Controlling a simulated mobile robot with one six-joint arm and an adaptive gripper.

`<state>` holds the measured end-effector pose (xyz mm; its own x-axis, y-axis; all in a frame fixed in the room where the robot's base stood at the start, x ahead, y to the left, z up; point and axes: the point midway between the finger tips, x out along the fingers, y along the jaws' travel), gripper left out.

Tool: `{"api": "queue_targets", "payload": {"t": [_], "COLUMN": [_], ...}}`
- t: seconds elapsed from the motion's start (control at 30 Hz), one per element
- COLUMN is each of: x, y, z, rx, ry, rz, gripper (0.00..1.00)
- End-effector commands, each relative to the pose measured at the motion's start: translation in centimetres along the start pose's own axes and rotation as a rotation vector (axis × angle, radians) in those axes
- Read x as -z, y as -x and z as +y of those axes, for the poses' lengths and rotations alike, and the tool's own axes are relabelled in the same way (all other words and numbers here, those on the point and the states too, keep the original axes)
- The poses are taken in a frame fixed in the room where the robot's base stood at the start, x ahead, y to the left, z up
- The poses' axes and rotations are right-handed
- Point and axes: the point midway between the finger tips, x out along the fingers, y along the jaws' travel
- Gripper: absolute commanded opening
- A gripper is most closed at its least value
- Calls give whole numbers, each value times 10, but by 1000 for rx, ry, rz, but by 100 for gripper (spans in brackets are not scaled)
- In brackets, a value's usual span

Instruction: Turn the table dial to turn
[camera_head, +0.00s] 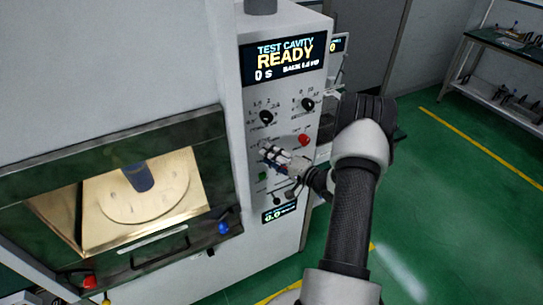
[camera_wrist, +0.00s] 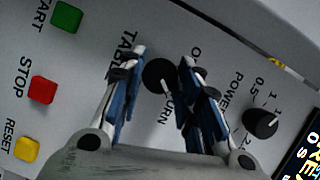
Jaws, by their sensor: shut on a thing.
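The table dial (camera_wrist: 158,74) is a round black knob on the grey control panel, with a partly covered "TABLE" label and a "TURN" label beside it. A small white mark shows on its edge toward "TURN". My gripper (camera_wrist: 161,60) has its two blue-and-white fingers on either side of the dial and is shut on it. In the head view, my gripper (camera_head: 273,155) reaches the panel front from the right and hides the dial there.
The power dial (camera_wrist: 260,122) sits to the right of my fingers. Green start (camera_wrist: 67,16), red stop (camera_wrist: 43,90) and yellow reset (camera_wrist: 27,149) buttons are to the left. The display (camera_head: 284,60) reads "READY". The lit test cavity (camera_head: 145,195) is left of the panel; green floor lies right.

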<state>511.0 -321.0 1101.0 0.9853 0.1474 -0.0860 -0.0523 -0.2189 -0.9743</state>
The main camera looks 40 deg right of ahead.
Motion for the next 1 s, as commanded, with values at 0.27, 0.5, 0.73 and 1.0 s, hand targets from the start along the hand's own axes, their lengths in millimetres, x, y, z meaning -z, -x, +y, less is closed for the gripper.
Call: {"api": "queue_targets", "payload": {"t": [0.27,0.5,0.73,1.0], "x": [0,0,0,0], "y": [0,0,0,0], "z": [1,0,0,0], "rx": [28,33,33,33], "ry": [-69,-80,-80,-79], "rz": [1,1,1,1], "gripper": [7,7,7,48]}}
